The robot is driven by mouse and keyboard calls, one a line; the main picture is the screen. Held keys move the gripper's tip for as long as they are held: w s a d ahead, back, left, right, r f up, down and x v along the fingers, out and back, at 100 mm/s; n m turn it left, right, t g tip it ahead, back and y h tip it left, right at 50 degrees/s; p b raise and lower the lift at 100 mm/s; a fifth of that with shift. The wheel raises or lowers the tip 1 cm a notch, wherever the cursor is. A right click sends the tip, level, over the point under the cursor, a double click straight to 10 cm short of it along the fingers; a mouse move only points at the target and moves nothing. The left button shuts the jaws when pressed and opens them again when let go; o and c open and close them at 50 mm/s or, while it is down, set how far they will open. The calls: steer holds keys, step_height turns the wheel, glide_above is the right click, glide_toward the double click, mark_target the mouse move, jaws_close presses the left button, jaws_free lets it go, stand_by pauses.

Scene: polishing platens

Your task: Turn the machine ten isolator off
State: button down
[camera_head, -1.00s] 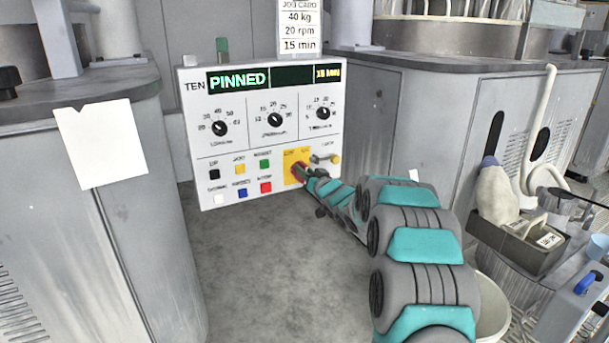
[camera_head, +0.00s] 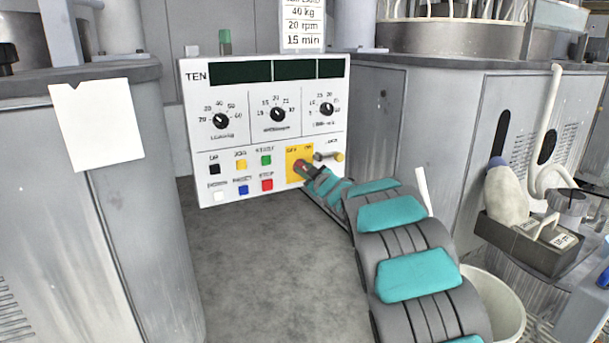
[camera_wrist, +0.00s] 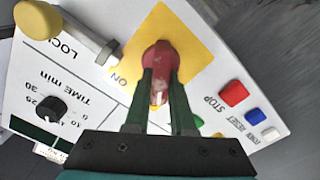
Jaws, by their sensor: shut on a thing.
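The machine ten panel (camera_head: 228,138) is a white box labelled TEN, and its display strips (camera_head: 240,72) are dark. The isolator is a red handle (camera_wrist: 160,58) on a yellow plate (camera_wrist: 196,50) marked OFF and ON. In the head view the yellow plate (camera_head: 293,153) sits at the panel's lower right. My gripper (camera_wrist: 161,75) is shut on the red handle, one dark finger on each side. In the head view my gripper (camera_head: 307,170) covers much of the handle. The handle's exact pointing direction is hard to tell.
A lock pin with a yellow knob (camera_wrist: 38,19) is beside the plate; it also shows in the head view (camera_head: 338,157). Coloured buttons (camera_head: 240,177) and dials (camera_head: 278,114) are on the panel. Grey cabinets (camera_head: 150,200) stand on both sides.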

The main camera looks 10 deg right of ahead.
steer(key=shift+f+n+b, duration=0.2)
steer(key=shift+n+b, duration=0.3)
steer(key=shift+n, duration=0.3)
steer(key=shift+a, duration=0.1)
steer(key=c, duration=0.8)
jaws_free()
steer(key=shift+r, duration=0.1)
steer(key=shift+o, duration=0.2)
steer(key=shift+s, duration=0.1)
steer(key=v, duration=0.7)
steer(key=shift+s, duration=0.3)
